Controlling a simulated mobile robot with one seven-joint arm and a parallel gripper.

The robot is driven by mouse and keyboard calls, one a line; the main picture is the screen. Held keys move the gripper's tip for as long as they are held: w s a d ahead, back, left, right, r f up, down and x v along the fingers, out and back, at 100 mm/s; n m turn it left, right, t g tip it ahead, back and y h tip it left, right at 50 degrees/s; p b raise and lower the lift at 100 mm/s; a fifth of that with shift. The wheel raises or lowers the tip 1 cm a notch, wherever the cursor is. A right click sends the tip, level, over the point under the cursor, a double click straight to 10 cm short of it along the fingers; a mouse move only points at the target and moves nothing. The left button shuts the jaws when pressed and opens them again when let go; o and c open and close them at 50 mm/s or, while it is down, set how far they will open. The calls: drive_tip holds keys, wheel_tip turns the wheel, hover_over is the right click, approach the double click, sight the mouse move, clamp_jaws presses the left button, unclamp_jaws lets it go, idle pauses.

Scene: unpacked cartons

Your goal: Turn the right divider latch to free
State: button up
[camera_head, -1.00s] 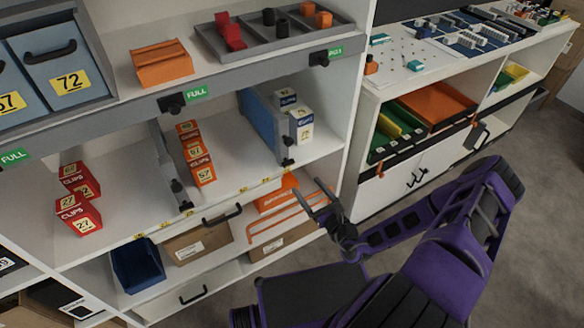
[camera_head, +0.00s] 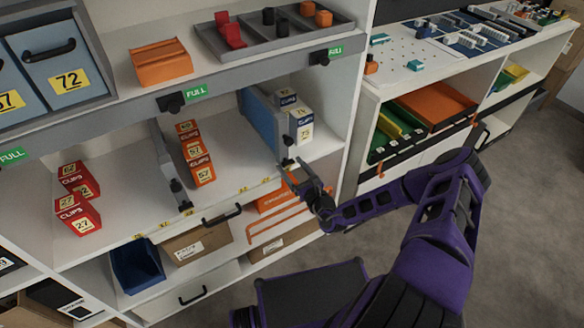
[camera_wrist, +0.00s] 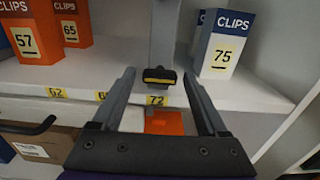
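The right divider (camera_head: 262,124) is an upright grey-blue panel on the middle shelf. Its dark latch (camera_head: 288,141) is at the divider's front end. In the wrist view the latch (camera_wrist: 159,76) is a black knob with a yellow stripe, at the foot of the grey divider (camera_wrist: 164,35). My gripper (camera_head: 294,172) is just in front of the latch, at the shelf's front edge. In the wrist view my gripper (camera_wrist: 158,82) is open and empty, with one finger to each side of the latch. I cannot tell whether either finger touches it.
Blue-and-white clip boxes (camera_head: 302,125) stand close right of the divider, and orange clip boxes (camera_head: 196,155) stand to its left. A left divider (camera_head: 166,165) has its own latch (camera_head: 180,192). A black drawer handle (camera_head: 222,215) and an orange bin (camera_head: 276,200) are below.

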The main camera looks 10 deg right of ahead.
clamp_jaws()
drive_tip(key=shift+n, duration=0.4)
drive_tip(key=n+p, duration=0.1)
drive_tip(key=n, duration=0.1)
drive_tip(key=shift+n+p, duration=0.3)
drive_tip(key=n, duration=0.5)
drive_tip(key=shift+n, duration=0.3)
drive_tip(key=n, duration=0.5)
drive_tip(key=shift+a+f, duration=0.1)
drive_tip(key=shift+n, duration=1.9)
